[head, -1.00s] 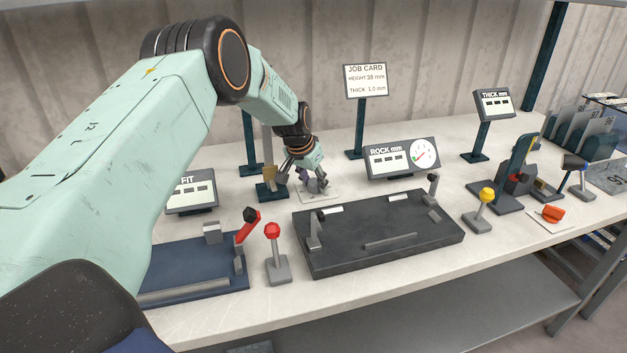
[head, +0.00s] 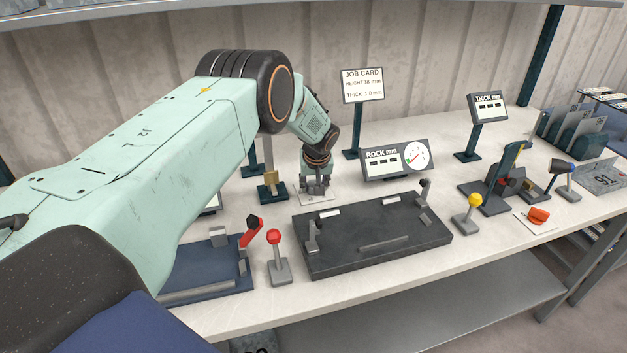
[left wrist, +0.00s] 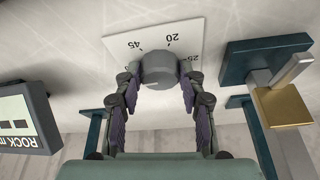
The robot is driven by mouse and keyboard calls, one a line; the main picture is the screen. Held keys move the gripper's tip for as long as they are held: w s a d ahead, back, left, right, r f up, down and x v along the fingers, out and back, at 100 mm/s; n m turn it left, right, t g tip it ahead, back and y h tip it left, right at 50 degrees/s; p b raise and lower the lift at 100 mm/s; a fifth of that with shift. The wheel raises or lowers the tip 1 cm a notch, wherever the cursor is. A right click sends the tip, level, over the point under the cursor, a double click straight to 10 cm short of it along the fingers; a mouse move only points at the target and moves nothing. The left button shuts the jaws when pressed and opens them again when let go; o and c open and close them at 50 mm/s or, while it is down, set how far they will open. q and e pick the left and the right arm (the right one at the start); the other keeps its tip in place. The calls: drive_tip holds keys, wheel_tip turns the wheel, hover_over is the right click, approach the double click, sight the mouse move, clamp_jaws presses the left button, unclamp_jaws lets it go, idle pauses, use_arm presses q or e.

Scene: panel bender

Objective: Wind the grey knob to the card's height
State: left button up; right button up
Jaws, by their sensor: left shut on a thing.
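The grey knob (left wrist: 159,69) stands on a white dial plate (left wrist: 196,38) with numbers, of which 45, 20 and 25 can be read in the left wrist view. My left gripper (left wrist: 159,82) is shut on the knob, with one finger on each side of it. In the head view my left gripper (head: 316,186) points down at the plate, and the fingers largely hide the knob. The job card (head: 362,84) stands upright at the back and reads height 38 mm, thick 1.0 mm. My right gripper is not in view.
The ROCK mm display (head: 396,160) with a round gauge stands right of the plate. A brass block on a dark stand (head: 272,185) is close on its left. A black plate fixture (head: 375,235), a red-knobbed lever (head: 275,258) and a yellow-knobbed lever (head: 468,215) are nearer the front.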

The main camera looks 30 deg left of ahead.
use_arm(q)
drive_tip(key=n+b, duration=0.2)
drive_tip(key=shift+w+r+n+y, duration=0.25)
drive_tip(key=shift+w+n+y, duration=0.05)
drive_tip(key=shift+w+y, duration=0.1)
drive_tip(key=shift+n+g+b, duration=0.35)
drive_tip(key=shift+n+g, duration=0.05)
drive_tip(key=shift+n, duration=0.1)
drive_tip(key=shift+r, duration=0.1)
drive_tip(key=shift+a, duration=0.1)
drive_tip(key=o, duration=0.8)
drive_tip(key=shift+c, duration=0.2)
drive_tip(key=o, duration=0.4)
drive_tip(key=shift+s+f, duration=0.1)
drive_tip(key=shift+f, duration=0.2)
